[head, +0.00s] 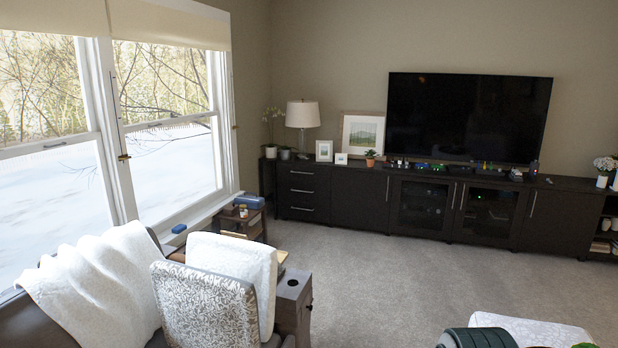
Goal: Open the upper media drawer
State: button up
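The long black media cabinet (345,195) stands against the far wall. A stack of three drawers is at its left end, each with a horizontal silver handle. The upper media drawer (302,179) is the top one, just under the cabinet top, and looks shut. Its handle (301,173) is in plain sight. The two drawers below it also look shut. My gripper is not in view.
An armchair with a patterned cushion (205,305) and a dark side table (293,305) stand in the left foreground. A small wooden table (240,222) sits near the drawers' left. Open carpet (380,285) lies before the cabinet. A pale patterned seat (530,330) is at bottom right.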

aim_at(303, 175)
jog(key=z, duration=0.05)
jog(key=i, duration=6.3)
jog(key=u, duration=1.65)
jog(key=i, duration=2.1)
